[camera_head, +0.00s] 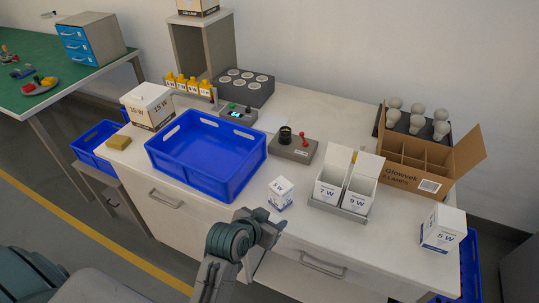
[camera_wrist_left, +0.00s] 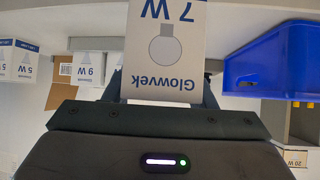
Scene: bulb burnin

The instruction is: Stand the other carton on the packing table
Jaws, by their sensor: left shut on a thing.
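My left gripper (camera_head: 268,222) is shut on a small white carton (camera_head: 281,193) above the front of the packing table (camera_head: 235,212). In the left wrist view the carton (camera_wrist_left: 165,50) fills the space ahead of the jaws, its print, "7 W" and "Glowvek", upside down. Whether its base touches the table is unclear. Two open white cartons, 7 W (camera_head: 327,190) and 9 W (camera_head: 358,202), stand in a grey holder (camera_head: 338,210) to its right. A closed 5 W carton (camera_head: 443,229) stands at the table's right end. My right gripper is out of view.
A blue bin (camera_head: 205,175) lies left of the held carton. Behind are a grey tester (camera_head: 293,147) and a brown divided Glowvek box (camera_head: 415,180), with bulbs (camera_head: 417,121) beyond it. A white box (camera_head: 150,107) and yellow sponge (camera_head: 119,142) are at the left.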

